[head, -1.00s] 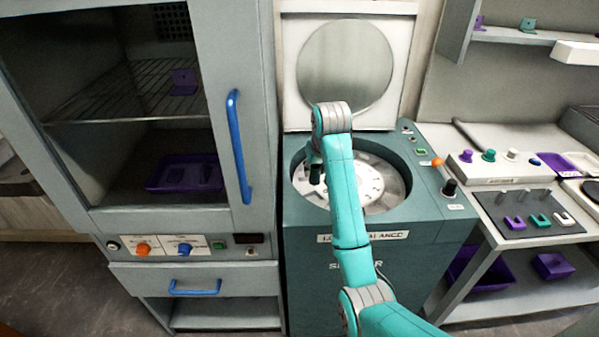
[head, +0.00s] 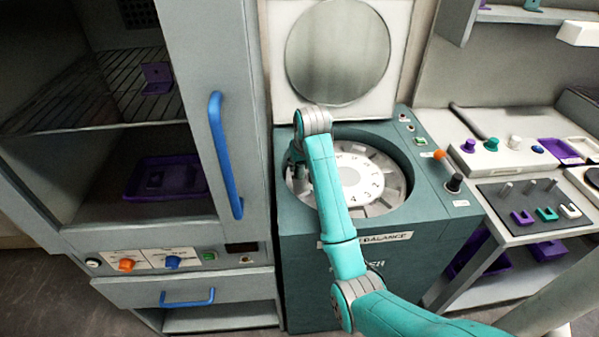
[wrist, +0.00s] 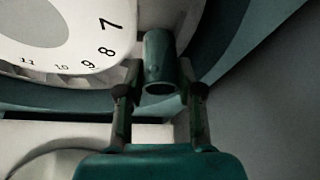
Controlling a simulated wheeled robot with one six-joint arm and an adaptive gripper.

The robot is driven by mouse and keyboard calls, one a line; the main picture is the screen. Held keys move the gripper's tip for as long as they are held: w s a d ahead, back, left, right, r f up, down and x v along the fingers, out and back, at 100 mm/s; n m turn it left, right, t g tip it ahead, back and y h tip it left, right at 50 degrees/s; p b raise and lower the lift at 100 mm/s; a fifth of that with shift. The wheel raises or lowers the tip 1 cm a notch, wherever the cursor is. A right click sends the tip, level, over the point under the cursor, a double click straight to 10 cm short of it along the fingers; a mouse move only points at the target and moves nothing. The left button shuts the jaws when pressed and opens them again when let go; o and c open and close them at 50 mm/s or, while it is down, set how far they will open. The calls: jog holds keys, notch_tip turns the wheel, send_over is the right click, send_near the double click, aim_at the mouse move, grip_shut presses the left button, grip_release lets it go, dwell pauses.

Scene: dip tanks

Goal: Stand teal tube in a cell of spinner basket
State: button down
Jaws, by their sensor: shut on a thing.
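The teal tube (wrist: 159,62) is between the two fingers of my gripper (wrist: 160,92) in the wrist view, with its open end facing the camera. My gripper is shut on it. The spinner basket (head: 372,192) is a round, pale rotor with numbered cells inside the dark teal spinner. It also shows in the wrist view (wrist: 85,50), with the numbers 7 to 11 visible. The tube is at the basket's outer edge, near number 8. I cannot tell whether its lower end is inside a cell. In the head view my gripper (head: 297,172) is at the basket's left side, and the tube is hidden.
The spinner's round-windowed lid (head: 338,52) stands open behind. A cabinet with a blue handle (head: 226,155) is close on the left. A bench with pegs and coloured clips (head: 535,205) is at the right.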

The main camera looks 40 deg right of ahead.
aim_at(301, 168)
jog(key=shift+f, duration=1.65)
jog(key=shift+f, duration=0.1)
jog(key=c, duration=0.7)
grip_release()
jog(key=shift+c, duration=0.2)
